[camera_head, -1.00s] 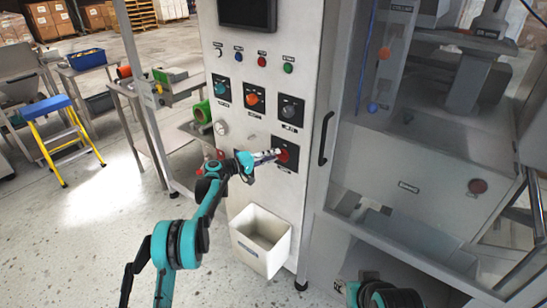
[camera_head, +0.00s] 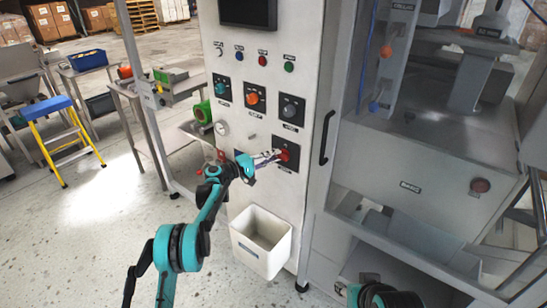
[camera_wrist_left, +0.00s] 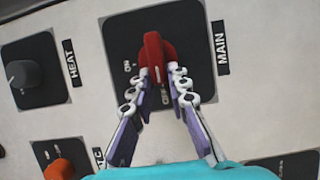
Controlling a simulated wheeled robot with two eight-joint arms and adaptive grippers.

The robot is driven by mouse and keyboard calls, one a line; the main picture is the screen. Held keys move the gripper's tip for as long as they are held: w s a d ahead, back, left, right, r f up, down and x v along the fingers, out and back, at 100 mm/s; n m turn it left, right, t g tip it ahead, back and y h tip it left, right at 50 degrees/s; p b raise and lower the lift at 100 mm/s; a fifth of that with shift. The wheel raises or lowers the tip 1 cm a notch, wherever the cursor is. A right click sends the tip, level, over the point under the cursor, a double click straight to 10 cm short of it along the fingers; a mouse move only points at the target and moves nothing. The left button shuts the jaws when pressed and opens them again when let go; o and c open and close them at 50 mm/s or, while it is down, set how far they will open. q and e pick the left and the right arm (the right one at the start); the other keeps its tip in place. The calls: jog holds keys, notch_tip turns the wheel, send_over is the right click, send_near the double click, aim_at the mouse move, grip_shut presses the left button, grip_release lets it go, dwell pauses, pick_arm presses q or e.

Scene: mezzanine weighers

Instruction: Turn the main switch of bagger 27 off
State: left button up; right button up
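The red main switch (camera_head: 285,154) sits on a black plate, low on the white control panel (camera_head: 232,180). In the left wrist view the red knob (camera_wrist_left: 154,52) is beside a MAIN label. ON is printed left of it, OFF below it, partly covered by the fingers. The knob's bar runs roughly up and down in that view, in line with the OFF mark. My left gripper (camera_wrist_left: 160,73) has one finger on each side of the bar's lower end. Whether they press on it is unclear. It also shows in the head view (camera_head: 277,156). My right gripper is out of view.
Orange (camera_head: 252,98), teal (camera_head: 221,88) and grey (camera_head: 290,109) knobs sit above the main switch. A white bin (camera_head: 262,262) is below. A black door handle (camera_head: 326,137) stands right of the switch.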

pick_arm(q)
jog(key=o, duration=0.3)
jog(key=v, duration=1.2)
jog(key=shift+a, duration=0.1)
